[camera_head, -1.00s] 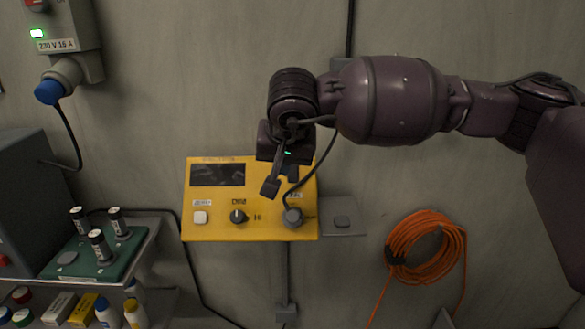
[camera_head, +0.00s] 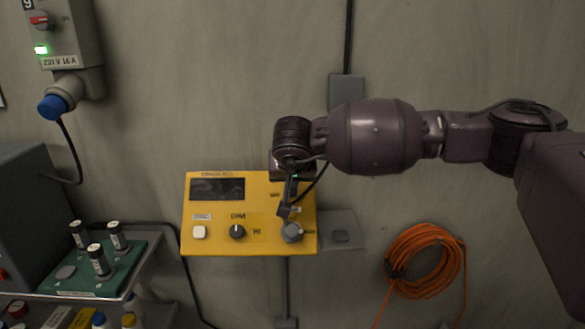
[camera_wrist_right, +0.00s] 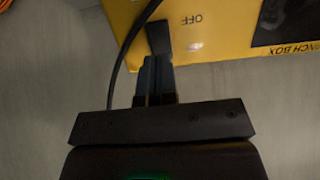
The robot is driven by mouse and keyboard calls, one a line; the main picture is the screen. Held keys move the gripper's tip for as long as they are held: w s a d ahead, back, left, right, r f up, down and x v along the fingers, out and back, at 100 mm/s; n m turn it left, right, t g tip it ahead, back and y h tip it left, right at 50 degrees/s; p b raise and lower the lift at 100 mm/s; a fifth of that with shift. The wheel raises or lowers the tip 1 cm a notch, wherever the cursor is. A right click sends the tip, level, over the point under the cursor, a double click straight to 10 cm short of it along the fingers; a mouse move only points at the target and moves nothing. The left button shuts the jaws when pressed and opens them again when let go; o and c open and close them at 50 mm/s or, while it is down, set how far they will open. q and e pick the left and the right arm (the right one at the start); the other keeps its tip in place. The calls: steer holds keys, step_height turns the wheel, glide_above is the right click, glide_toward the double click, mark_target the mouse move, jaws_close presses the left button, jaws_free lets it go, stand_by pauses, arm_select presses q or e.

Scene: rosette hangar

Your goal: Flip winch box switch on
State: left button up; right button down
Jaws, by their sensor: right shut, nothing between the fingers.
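The yellow winch box (camera_head: 262,205) is on the wall, with a dark display (camera_head: 217,189), a white button (camera_head: 199,232), a black knob (camera_head: 237,231) and a grey round part (camera_head: 292,232) at lower right. My right gripper (camera_head: 285,211) is at the box's right half, shut and empty, its tips pointing down. In the right wrist view the shut fingers (camera_wrist_right: 157,42) overlap the yellow face beside an upside-down "OFF" label (camera_wrist_right: 191,19). The switch itself is not clearly visible; the gripper may hide it. Contact cannot be told. My left gripper is not in view.
A grey plate (camera_head: 341,230) adjoins the box on the right. An orange cable coil (camera_head: 425,262) hangs farther right.

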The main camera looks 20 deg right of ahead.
mark_target(291, 195)
steer(key=shift+w+d+f, duration=0.2)
steer(key=shift+w+f, duration=0.25)
steer(key=shift+w, duration=0.2)
steer(key=shift+w+d+f, duration=0.2)
steer(key=shift+w+f, duration=0.25)
steer(key=shift+w, duration=0.2)
steer(key=shift+w, duration=0.1)
steer(key=shift+w+d+g+p, duration=0.15)
steer(key=shift+w+g+p, duration=0.2)
steer(key=shift+g, duration=0.15)
steer(key=shift+g+y, duration=0.3)
steer(key=shift+g, duration=0.2)
steer(key=shift+w+d, duration=0.1)
steer(key=shift+w, duration=0.05)
steer(key=shift+f, duration=0.15)
